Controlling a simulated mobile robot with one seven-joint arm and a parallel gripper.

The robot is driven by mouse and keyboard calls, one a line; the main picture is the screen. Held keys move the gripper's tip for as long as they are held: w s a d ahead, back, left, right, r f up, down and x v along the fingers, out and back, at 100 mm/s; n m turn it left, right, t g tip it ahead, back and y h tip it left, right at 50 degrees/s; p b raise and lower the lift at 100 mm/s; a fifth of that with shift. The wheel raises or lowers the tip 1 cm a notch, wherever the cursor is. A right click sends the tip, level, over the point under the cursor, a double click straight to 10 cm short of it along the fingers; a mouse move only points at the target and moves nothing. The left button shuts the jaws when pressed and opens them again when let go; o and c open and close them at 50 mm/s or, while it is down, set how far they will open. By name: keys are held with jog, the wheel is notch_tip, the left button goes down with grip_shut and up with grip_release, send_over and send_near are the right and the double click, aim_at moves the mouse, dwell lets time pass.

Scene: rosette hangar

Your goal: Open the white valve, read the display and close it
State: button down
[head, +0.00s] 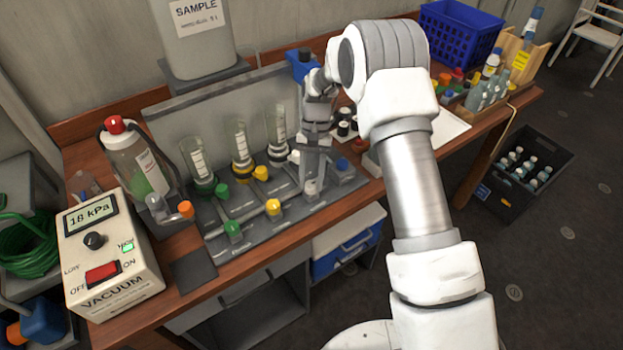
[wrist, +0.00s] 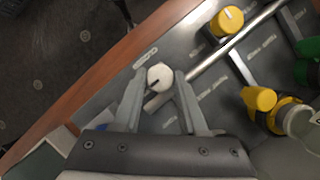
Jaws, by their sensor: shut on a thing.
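The white valve (wrist: 160,76) is a round knob with a dark mark on its top, on the grey panel. My gripper (wrist: 157,88) is shut on it, one finger on each side. In the head view the white valve (head: 311,187) is in the front row, right of the front yellow valve (head: 273,208), and my gripper (head: 314,176) reaches down over it and partly hides it. The display (head: 90,213) on the vacuum box (head: 112,265) at the left reads 18 kPa.
A front green valve (head: 233,230) and a blue valve (head: 342,165) share the panel. Glass cylinders (head: 240,143) stand behind. A bottle with a red cap (head: 137,165) is at the left. A wooden rack of bottles (head: 487,93) and a blue basket (head: 458,35) are at the right.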

dwell(0.4)
jog(key=shift+c, duration=2.2)
grip_release()
jog(key=shift+r, duration=0.1)
jog(key=v, duration=1.7)
jog(key=shift+r, duration=0.2)
jog(key=shift+r, duration=0.1)
